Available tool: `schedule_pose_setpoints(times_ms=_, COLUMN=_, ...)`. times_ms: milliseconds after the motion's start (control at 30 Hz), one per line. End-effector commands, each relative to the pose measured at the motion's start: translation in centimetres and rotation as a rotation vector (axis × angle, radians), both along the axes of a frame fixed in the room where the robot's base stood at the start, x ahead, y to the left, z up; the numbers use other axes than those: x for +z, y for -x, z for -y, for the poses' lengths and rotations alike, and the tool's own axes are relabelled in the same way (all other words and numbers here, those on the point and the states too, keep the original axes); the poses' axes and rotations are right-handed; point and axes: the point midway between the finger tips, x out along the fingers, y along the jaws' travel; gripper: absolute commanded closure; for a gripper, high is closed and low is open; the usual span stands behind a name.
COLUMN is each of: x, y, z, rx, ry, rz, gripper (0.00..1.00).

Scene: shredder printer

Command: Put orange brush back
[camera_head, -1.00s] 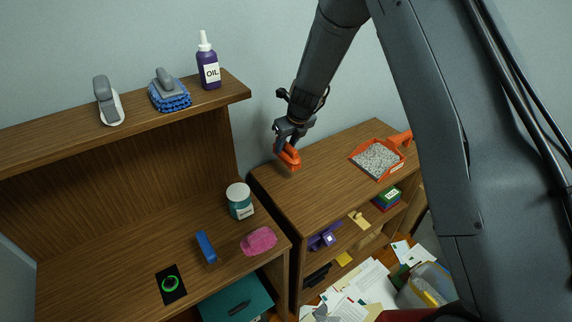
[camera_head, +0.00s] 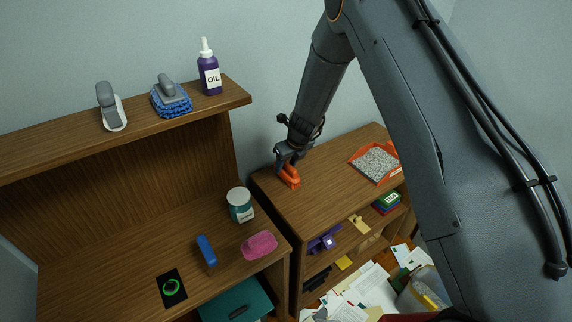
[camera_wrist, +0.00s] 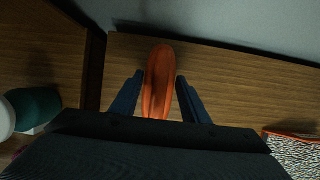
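The orange brush (camera_head: 291,178) is on or just above the wooden top of the right cabinet, near its left end. My gripper (camera_head: 287,158) is directly over it, pointing down. In the wrist view the brush (camera_wrist: 159,80) lies lengthwise between the two blue fingers of my gripper (camera_wrist: 160,78). Narrow gaps show between the fingers and the brush, so the gripper looks open around it. The orange dustpan (camera_head: 375,164) holds grey-white bits and lies to the right on the same top; its edge (camera_wrist: 290,134) shows in the wrist view.
A higher shelf at left carries a purple oil bottle (camera_head: 210,76), a blue brush (camera_head: 170,99) and a grey-white tool (camera_head: 111,107). A teal jar (camera_head: 240,207) and pink sponge (camera_head: 259,245) are on the lower desk. The wall is close behind. Cabinet top between brush and dustpan is clear.

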Motion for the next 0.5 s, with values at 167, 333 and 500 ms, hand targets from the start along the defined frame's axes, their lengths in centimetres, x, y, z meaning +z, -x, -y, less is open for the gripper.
schedule_pose_setpoints(times_ms=167, x=0.03, y=0.01, z=-0.01, rx=0.000, ry=0.000, rz=0.000, gripper=0.46)
schedule_pose_setpoints(times_ms=333, x=0.06, y=0.00, z=0.00, rx=0.000, ry=0.000, rz=0.000, gripper=0.46)
schedule_pose_setpoints(times_ms=500, x=0.84, y=0.08, z=0.10, rx=0.001, ry=0.000, rz=0.003, gripper=0.46)
